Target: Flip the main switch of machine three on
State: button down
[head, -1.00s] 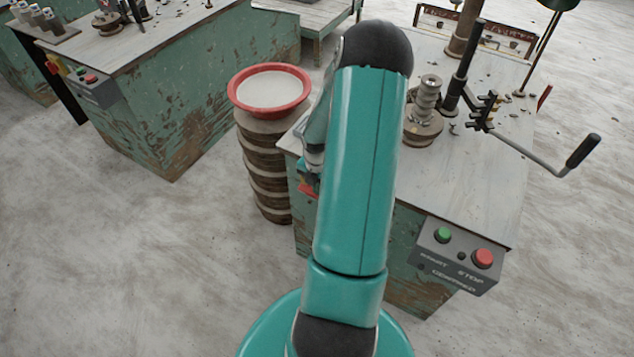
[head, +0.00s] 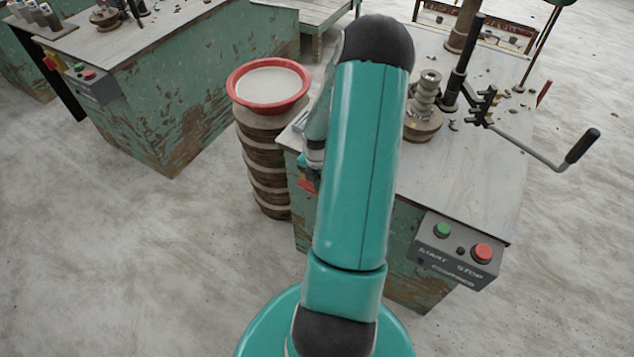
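A worn green machine (head: 402,245) with a pale top stands at the right, partly behind my arm. A small red-orange part (head: 307,181), possibly its main switch, shows at its left front, just left of my arm. Most of it is hidden, so I cannot tell its position. No machine number is readable. My forearm folds down behind my upper arm, and a pale and dark piece of my wrist (head: 314,150) shows just above the red-orange part. My gripper's fingers are hidden; I cannot tell whether they touch anything.
A grey box with a green button (head: 442,230) and a red button (head: 482,253) sits on the machine's front right. A stack of round boards (head: 268,165) bearing a red basin (head: 234,95) stands close left. Another green machine (head: 175,125) stands farther left. The floor between is clear.

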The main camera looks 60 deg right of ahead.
jog(key=shift+s+f, duration=0.3)
jog(key=shift+s, duration=0.1)
jog(key=shift+s+f, duration=0.25)
jog(key=shift+f, duration=0.1)
jog(key=shift+s+f, duration=0.1)
jog(key=shift+f, duration=0.05)
dwell(0.6)
jog(key=shift+w+r, duration=0.4)
jog(key=shift+w, duration=0.35)
jog(key=shift+r, duration=0.1)
jog(key=shift+r, duration=0.1)
